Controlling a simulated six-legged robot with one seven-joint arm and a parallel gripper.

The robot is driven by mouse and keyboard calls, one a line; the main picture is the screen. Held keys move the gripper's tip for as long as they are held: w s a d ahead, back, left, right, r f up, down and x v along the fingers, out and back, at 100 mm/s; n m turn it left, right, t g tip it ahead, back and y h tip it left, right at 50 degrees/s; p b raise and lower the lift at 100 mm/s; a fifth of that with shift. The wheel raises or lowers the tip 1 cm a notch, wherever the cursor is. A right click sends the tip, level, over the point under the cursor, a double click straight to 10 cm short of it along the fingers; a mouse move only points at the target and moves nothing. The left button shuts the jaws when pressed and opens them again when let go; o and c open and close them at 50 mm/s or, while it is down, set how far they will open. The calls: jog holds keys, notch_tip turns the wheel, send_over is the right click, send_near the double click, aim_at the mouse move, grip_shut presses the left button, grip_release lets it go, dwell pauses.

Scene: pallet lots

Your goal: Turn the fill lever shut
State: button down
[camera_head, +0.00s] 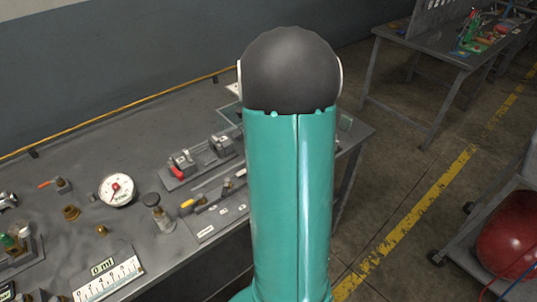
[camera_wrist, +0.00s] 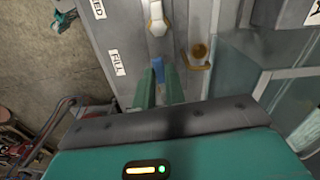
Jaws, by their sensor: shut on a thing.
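In the wrist view, my gripper (camera_wrist: 161,84) has its two green fingers on either side of a blue lever (camera_wrist: 158,69). The lever's blue part shows between the fingertips; its lower part is hidden by the fingers. A white label reading FILL (camera_wrist: 116,62) is on the grey panel (camera_wrist: 128,36) beside it. Further up is a white and yellow lever (camera_wrist: 157,20), near a second label, partly cut off (camera_wrist: 98,8). In the head view my arm covers the gripper and the blue lever.
In the head view, the grey bench (camera_head: 120,155) holds a round gauge (camera_head: 117,190), a red-handled lever (camera_head: 177,172) and a scale plate (camera_head: 108,277).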

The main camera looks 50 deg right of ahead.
jog(key=shift+w+m, duration=0.2)
jog(key=shift+m, duration=0.4)
jog(key=c, duration=1.5)
grip_release()
jog(key=shift+o, duration=0.2)
